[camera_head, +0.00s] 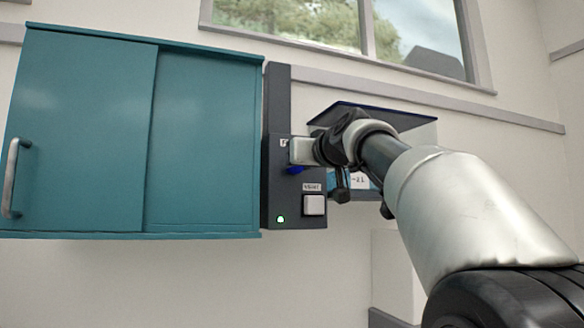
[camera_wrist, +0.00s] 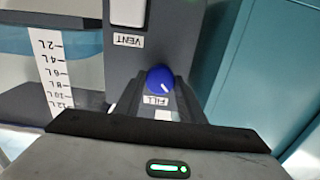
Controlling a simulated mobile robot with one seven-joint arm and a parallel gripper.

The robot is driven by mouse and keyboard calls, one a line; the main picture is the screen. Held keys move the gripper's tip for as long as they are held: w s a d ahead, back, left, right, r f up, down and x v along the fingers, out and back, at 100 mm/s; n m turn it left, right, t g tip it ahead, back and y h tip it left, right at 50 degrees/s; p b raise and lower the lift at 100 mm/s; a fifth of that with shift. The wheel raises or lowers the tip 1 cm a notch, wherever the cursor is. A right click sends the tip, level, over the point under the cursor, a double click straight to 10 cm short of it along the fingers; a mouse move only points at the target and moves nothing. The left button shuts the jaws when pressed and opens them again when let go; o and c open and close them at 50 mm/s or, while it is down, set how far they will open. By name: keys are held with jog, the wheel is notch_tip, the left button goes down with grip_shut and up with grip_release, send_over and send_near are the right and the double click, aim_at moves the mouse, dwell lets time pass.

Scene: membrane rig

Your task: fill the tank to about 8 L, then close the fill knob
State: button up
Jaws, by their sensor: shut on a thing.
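The blue fill knob (camera_wrist: 160,79) with a white pointer mark sits on the dark panel (camera_wrist: 176,35) above the FILL label. My gripper (camera_wrist: 160,100) is shut on the knob, its dark fingers on either side. In the head view my gripper (camera_head: 303,153) is at the panel, and a little blue of the knob (camera_head: 295,170) shows below it. The tank's scale strip (camera_wrist: 53,72) shows at the left in the wrist view, 2 L at the top and 12 L at the bottom. A pale blue band, seemingly liquid, ends around 4 L; the exact level is unclear.
A white VENT button (camera_head: 314,205) and a green light (camera_head: 280,219) are on the panel. A teal cabinet (camera_head: 205,140) with a sliding door stands close on the panel's left. My arm hides most of the tank in the head view. A window (camera_head: 300,20) is above.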

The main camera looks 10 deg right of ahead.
dwell(0.3)
jog(key=shift+n+b, duration=0.75)
jog(key=shift+n, duration=0.75)
jog(key=shift+n+b, duration=0.6)
jog(key=shift+n, duration=0.9)
dwell(4.7)
